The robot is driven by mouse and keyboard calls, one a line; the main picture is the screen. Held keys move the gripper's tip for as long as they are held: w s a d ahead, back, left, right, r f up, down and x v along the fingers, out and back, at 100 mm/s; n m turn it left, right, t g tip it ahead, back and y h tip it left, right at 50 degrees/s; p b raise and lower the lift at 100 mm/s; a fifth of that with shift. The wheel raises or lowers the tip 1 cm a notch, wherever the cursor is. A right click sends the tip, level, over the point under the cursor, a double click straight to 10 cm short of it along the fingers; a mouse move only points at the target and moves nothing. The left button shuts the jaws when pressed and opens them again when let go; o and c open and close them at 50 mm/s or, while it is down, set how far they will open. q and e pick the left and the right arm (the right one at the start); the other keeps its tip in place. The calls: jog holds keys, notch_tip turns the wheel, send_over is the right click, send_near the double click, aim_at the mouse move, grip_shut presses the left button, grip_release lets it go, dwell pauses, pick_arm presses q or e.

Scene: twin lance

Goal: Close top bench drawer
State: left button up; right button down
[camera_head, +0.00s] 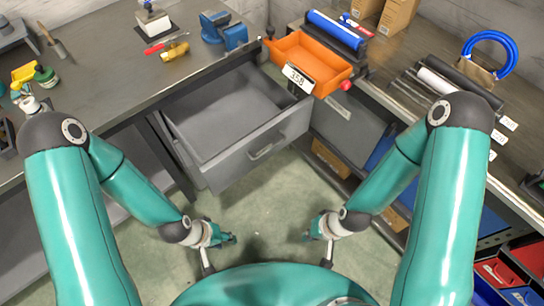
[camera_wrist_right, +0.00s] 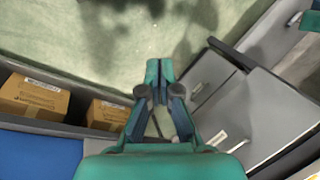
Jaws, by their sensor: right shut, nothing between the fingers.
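The top bench drawer (camera_head: 212,112) is grey and stands pulled out from under the left bench, with its empty inside showing. Its front panel (camera_head: 281,138) carries a handle (camera_head: 262,152) and faces me. My left gripper (camera_head: 228,239) is low over the floor, in front of the drawer and apart from it; its fingers are too small to tell their state. My right gripper (camera_head: 311,228) is also low, in front and to the right of the drawer, touching nothing. In the right wrist view my right gripper (camera_wrist_right: 158,66) is shut and empty, with its fingertips together.
An orange bin (camera_head: 310,60) labelled 358 sits at the bench corner, above the drawer's right side. A blue vise (camera_head: 222,30) and tools lie on the left bench. Cardboard boxes (camera_wrist_right: 35,96) sit on a low shelf at right. The green floor before the drawer is clear.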

jog(key=w+f+m+t+y+b, duration=0.15)
jog(key=w+m+t+b, duration=0.45)
jog(key=w+b, duration=1.05)
notch_tip(320, 180, up, 6)
jog(key=s+a+r+m+t+y+b, duration=0.15)
jog(key=m+t+y+b, duration=0.35)
jog(key=b, duration=1.5)
jog(key=w+a+f+n+p, duration=0.1)
jog(key=w+a+f+p, duration=0.1)
jog(key=w+a+p, duration=0.1)
jog(key=w+a+f+n+t+h+p, duration=0.1)
jog(key=w+a+p, duration=0.2)
jog(key=w+a, duration=0.2)
jog(key=shift+w+f, duration=0.35)
jog(key=shift+w, duration=0.7)
jog(key=shift+d, duration=0.1)
